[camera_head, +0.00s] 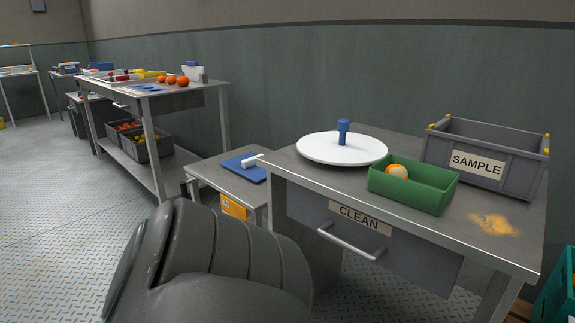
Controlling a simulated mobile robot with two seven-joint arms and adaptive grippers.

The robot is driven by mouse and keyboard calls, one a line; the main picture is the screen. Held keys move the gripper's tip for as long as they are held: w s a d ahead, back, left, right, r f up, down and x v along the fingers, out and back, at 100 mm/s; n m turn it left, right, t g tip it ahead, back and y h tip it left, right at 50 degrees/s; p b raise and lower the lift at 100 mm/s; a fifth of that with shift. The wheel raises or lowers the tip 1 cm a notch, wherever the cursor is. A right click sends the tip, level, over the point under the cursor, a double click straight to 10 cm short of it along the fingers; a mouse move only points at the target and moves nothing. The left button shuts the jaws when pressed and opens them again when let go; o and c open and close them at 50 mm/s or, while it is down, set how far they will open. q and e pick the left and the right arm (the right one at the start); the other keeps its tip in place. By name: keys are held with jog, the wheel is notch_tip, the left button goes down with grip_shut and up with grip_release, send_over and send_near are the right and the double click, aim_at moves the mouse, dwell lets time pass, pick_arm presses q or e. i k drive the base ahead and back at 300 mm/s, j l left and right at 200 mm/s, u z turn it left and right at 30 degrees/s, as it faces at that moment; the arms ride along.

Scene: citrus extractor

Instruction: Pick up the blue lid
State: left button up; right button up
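A blue upright piece (343,131), wider at the top like a knob or cap, stands on a round white disc (320,152). The disc lies on the steel table (400,223) with the drawer marked CLEAN. Which blue thing is the lid I cannot tell for sure. A flat blue piece (248,173) with a white block (251,161) lies on the lower table to the left. Neither of my grippers is in view. A large dark grey arm link of mine fills the lower left foreground.
A green bin (424,196) holding an orange fruit (397,171) stands right of the disc. A grey SAMPLE crate (507,183) stands behind it. An orange spill (494,224) marks the tabletop. The CLEAN drawer handle (349,246) sticks out. Floor at far left is open.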

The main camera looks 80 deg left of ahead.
aim_at(246, 165)
jog(key=i+u, duration=0.25)
jog(key=u, duration=0.2)
jog(key=i+l+u, duration=0.1)
jog(key=u, duration=0.4)
jog(key=i, duration=0.1)
